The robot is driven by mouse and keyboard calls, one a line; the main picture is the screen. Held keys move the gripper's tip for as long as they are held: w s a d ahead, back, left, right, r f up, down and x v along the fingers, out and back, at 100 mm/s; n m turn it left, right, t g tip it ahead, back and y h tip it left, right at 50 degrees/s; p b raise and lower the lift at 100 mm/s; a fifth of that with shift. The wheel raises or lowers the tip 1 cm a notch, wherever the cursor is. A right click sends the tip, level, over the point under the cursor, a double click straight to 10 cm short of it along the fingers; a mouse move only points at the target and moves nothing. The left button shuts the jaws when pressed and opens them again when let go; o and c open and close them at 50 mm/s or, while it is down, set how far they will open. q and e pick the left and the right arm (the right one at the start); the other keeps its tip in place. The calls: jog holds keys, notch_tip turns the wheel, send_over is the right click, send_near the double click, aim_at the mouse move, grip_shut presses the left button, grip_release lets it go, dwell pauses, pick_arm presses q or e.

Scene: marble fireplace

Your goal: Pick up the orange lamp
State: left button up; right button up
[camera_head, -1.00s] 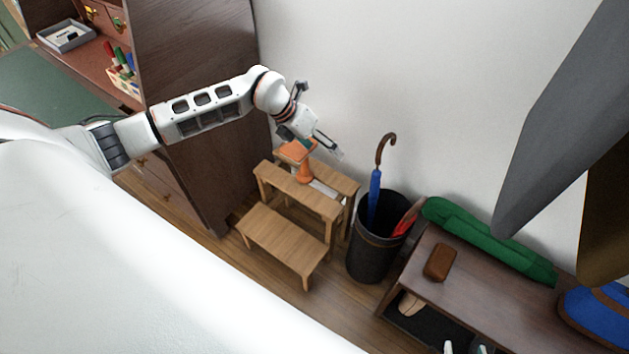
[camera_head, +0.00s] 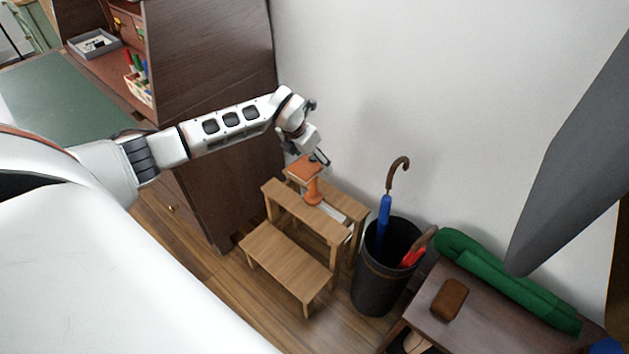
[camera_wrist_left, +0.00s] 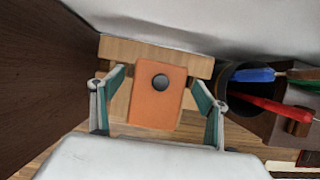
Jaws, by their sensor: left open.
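The orange lamp (camera_head: 311,185) stands upright on the wooden step stool (camera_head: 289,259), near its upper steps. Its flat orange top with a dark round knob shows in the left wrist view (camera_wrist_left: 156,105). My left gripper (camera_head: 316,158) is open just above and behind the lamp's top in the head view. In the left wrist view my left gripper (camera_wrist_left: 160,92) has one teal-padded finger on each side of the orange top, with the right finger close to its edge. I cannot tell whether they touch. My right gripper is not in view.
A dark bin (camera_head: 381,281) with a blue umbrella (camera_head: 383,221) and a red one stands right of the stool. A low dark bench (camera_head: 478,317) with a green roll (camera_head: 505,277) is further right. A dark wooden desk (camera_head: 205,75) is at the left, a pale wall (camera_head: 350,70) behind.

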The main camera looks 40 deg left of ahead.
pick_arm(q)
jog(key=shift+w, duration=0.15)
jog(key=c, duration=1.9)
